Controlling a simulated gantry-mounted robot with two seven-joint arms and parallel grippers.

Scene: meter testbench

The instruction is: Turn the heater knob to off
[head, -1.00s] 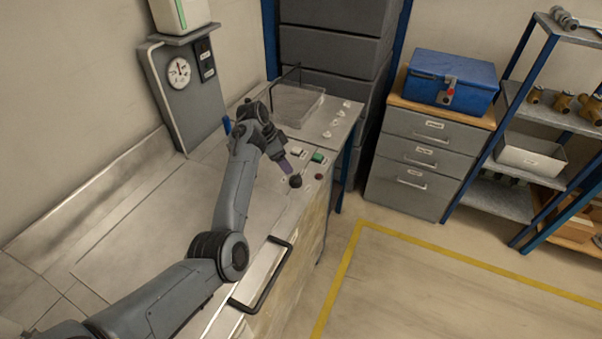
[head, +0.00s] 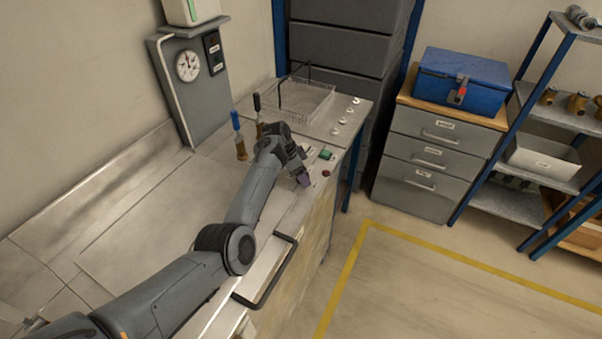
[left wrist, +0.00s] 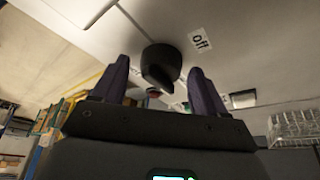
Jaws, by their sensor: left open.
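The heater knob (left wrist: 160,68) is black and rounded with a ridge. In the left wrist view it sits on the bench panel, with an "off" label (left wrist: 200,41) to its right. My left gripper (left wrist: 158,78) is open, its two dark purple fingers on either side of the knob in that view. Whether the fingers touch the knob cannot be told. In the head view my left gripper (head: 303,180) is low over the front part of the bench top and hides the knob. My right gripper is not in view.
The metal bench (head: 130,240) has a black front handle (head: 275,275). A green switch (head: 326,154) and a dark red button (head: 326,173) lie just beyond the gripper. A wire basket (head: 300,98) and two upright-handled tools (head: 238,135) stand farther back.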

